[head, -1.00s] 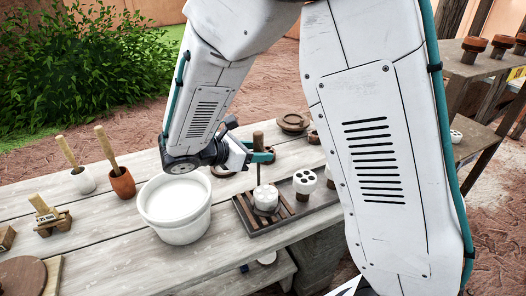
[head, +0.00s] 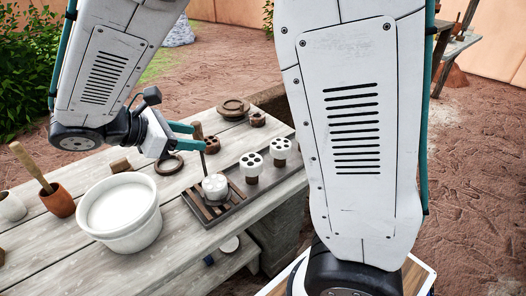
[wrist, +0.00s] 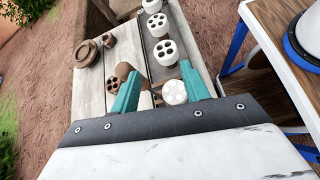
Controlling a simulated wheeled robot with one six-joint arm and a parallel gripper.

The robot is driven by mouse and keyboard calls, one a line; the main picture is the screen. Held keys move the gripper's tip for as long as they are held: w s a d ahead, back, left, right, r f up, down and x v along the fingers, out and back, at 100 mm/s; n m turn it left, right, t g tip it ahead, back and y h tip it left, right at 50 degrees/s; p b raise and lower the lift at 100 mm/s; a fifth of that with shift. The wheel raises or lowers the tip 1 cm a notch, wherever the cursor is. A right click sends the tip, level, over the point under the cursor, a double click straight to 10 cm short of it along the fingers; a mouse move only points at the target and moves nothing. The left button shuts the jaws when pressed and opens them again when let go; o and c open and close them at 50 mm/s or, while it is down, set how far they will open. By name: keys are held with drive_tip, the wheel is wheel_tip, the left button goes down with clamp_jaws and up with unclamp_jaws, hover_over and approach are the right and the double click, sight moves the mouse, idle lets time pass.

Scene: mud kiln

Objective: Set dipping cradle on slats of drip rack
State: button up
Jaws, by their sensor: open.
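The dipping cradle (head: 215,187) is a round white head with a thin dark rod and a brown wooden handle. It rests upright on the slats of the drip rack (head: 191,206), at the tray's near end. My gripper (head: 200,137) is open, its teal fingers up by the handle, above the rack. Whether a finger touches the handle I cannot tell.
A white bucket (head: 120,212) of pale liquid stands left of the rack. White holed pieces (head: 251,165) stand farther along the dark tray. A brown holed piece (head: 212,144) and brown dishes (head: 233,107) are behind. Bare planks lie in front of the bucket.

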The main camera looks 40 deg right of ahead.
drive_tip(key=s+d+r+m+y, duration=0.1)
drive_tip(key=s+d+m+y, duration=0.1)
drive_tip(key=s+m, duration=0.3)
drive_tip(key=s+d+r+m+t+y, duration=0.1)
drive_tip(key=s+d+m+y, duration=0.1)
drive_tip(key=s+m+y, duration=0.3)
drive_tip(key=s+d+r+m+y, duration=0.2)
drive_tip(key=s+m+y, duration=0.2)
drive_tip(key=s, duration=0.6)
drive_tip(key=shift+d+m, duration=0.25)
drive_tip(key=shift+m, duration=0.85)
